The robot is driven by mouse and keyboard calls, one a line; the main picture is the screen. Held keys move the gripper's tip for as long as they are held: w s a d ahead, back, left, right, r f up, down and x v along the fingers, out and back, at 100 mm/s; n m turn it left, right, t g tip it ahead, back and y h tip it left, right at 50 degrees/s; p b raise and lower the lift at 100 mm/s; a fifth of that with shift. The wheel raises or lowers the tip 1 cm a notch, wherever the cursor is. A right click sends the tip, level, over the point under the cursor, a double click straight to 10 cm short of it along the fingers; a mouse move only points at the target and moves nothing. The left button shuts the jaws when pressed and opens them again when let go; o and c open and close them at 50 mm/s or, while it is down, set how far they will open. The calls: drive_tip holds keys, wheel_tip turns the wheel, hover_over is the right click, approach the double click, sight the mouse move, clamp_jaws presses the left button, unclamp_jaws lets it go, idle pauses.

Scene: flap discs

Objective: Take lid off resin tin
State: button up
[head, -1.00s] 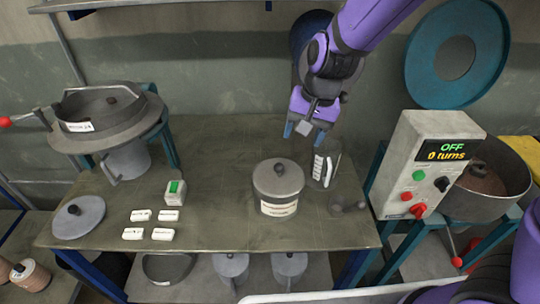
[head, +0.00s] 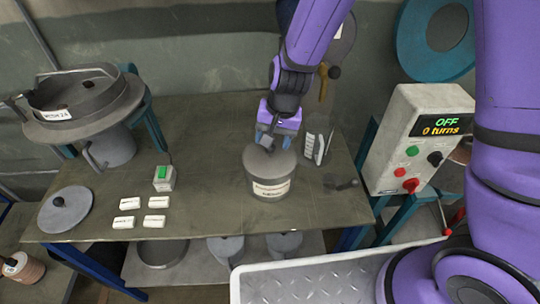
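The grey resin tin (head: 270,181) stands upright on the table with a pale label on its front, too small to read. Its round lid (head: 257,160) is on, and the lid's knob is partly hidden by my gripper. My gripper (head: 274,142) points down right over the lid, at the knob. Its blue fingertips show apart, one on each side of the knob. I cannot tell whether they touch it.
A clear holder with white strips (head: 315,146) stands close right of the tin, with a small dark tool (head: 341,182) beside it. White labelled blocks (head: 127,203) and a loose grey lid (head: 65,209) lie left. A control box (head: 416,140) reads OFF, 0 turns.

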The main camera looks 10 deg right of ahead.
sight(270, 152)
drive_tip(key=shift+a+f, duration=0.15)
drive_tip(key=shift+f, duration=0.6)
drive_tip(key=shift+a+f, duration=0.1)
drive_tip(key=shift+f, duration=0.6)
drive_tip(key=c, duration=1)
drive_tip(key=shift+r, duration=0.15)
